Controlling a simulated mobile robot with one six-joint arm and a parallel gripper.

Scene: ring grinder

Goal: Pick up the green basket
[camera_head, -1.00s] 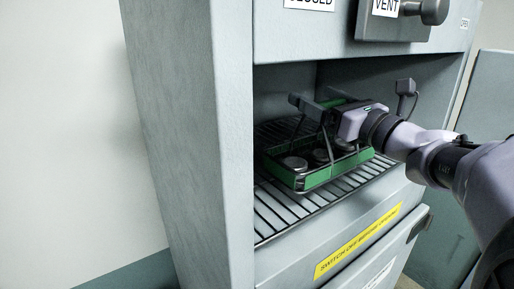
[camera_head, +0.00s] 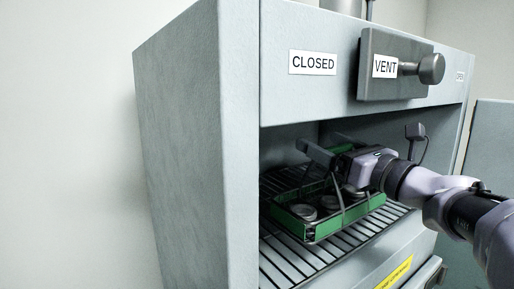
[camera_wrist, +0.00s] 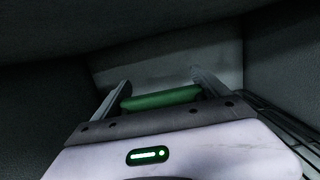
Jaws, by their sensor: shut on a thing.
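The green basket (camera_head: 313,228) is on the wire rack inside the open cabinet in the head view. It holds several round metal pieces (camera_head: 303,212). I cannot tell whether it touches the rack or hangs just above it. My gripper (camera_head: 322,160) is above the basket, inside the cabinet opening. In the wrist view, a green bar (camera_wrist: 161,99), likely the basket's handle, lies between the two fingers of my gripper (camera_wrist: 160,90). The gripper is shut on the basket. My arm hides part of the basket's back right side.
The wire rack (camera_head: 290,262) fills the cabinet floor. The cabinet's left wall (camera_head: 190,150) and the front panel above, with a vent knob (camera_head: 431,68), bound the opening. A yellow label (camera_head: 394,275) is on the front below the rack.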

